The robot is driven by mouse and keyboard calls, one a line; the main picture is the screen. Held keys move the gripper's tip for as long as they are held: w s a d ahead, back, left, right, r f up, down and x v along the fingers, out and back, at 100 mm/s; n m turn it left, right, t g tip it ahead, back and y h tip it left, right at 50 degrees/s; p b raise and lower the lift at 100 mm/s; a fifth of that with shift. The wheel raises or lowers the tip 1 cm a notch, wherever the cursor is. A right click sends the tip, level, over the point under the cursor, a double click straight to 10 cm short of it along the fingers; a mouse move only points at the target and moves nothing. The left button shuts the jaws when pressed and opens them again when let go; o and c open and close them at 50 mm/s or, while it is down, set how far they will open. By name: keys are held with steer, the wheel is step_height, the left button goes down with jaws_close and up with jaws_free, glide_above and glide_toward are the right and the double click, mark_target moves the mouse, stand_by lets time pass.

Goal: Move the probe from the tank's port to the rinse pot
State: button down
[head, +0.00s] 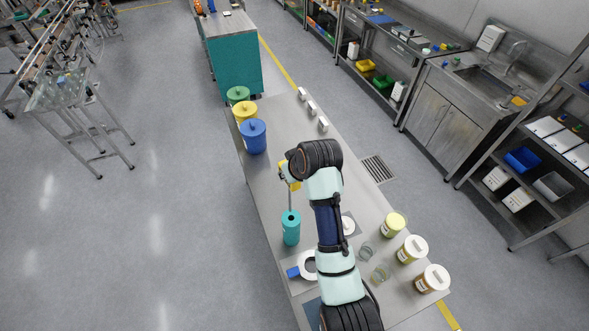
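A probe with a yellow head (289,177) and a thin grey rod (290,198) hangs upright under my wrist. The rod's lower end meets the top of a teal pot (291,230) with a dark opening; I cannot tell whether the tip is inside it or above it. My gripper (287,171) is at the yellow head, mostly hidden by my dark wrist, and its fingers cannot be made out. Blue (253,138), yellow (244,111) and green (238,95) lidded vessels stand farther back on the table. Which vessel is the tank or the rinse pot is not marked.
A white rounded item (308,264) with a blue part lies near the teal pot. Lidded jars (411,250) and clear glasses (380,276) stand right of my arm. Small white blocks (311,107) line the right edge. The table (283,130) is clear around mid-length.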

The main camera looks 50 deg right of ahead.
mark_target(290, 193)
steer(key=shift+s+f+b, duration=0.15)
steer(key=shift+f+b, duration=0.2)
step_height(290, 193, down, 3)
steer(key=b, duration=0.3)
steer(key=shift+r, duration=0.3)
steer(key=shift+f+p, duration=0.2)
steer(key=shift+p, duration=0.45)
steer(key=shift+f, duration=0.1)
steer(key=shift+f+b, duration=0.55)
steer(key=shift+f, duration=0.6)
